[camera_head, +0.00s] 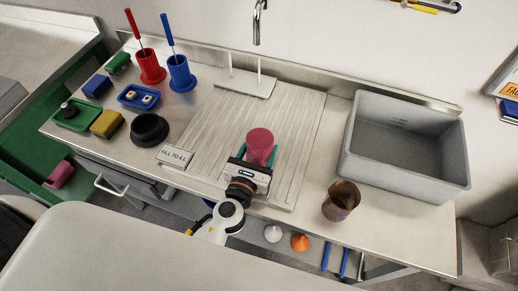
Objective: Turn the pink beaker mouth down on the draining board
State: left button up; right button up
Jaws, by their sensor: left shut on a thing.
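The pink beaker (260,141) is over the front middle of the ribbed metal draining board (215,125). It looks roughly upright, with a plain pink round end toward the camera. I cannot tell if that end is its base or its mouth, or if it touches the board. My left gripper (257,157) comes from the front and is shut on the beaker, with teal fingers on either side. The gripper body hides the beaker's lower part. My right gripper is not in view.
A brownish see-through beaker (341,201) stands right of the board, before a grey basin (405,150). A "FILL TO 6 L" sign (175,156) and black bowl (149,130) are left. Red (150,67) and blue (181,75) holders stand behind. A tap (257,25) hangs above. The board's left half is clear.

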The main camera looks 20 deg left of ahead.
pick_arm(q)
jog(key=o, duration=1.1)
jog(key=shift+o, duration=0.2)
jog(key=shift+s, duration=0.1)
jog(key=shift+s+f, duration=0.15)
jog(key=shift+s, duration=0.1)
jog(key=s+b, duration=0.1)
jog(key=s, duration=0.2)
jog(key=s+b, duration=0.1)
jog(key=s, duration=0.3)
jog(key=s+b, duration=0.2)
jog(key=s, duration=0.1)
jog(key=shift+s+a+r, duration=0.15)
jog(key=shift+s+r, duration=0.05)
jog(key=shift+r, duration=0.05)
jog(key=shift+s+r, duration=0.2)
jog(key=shift+s, duration=0.3)
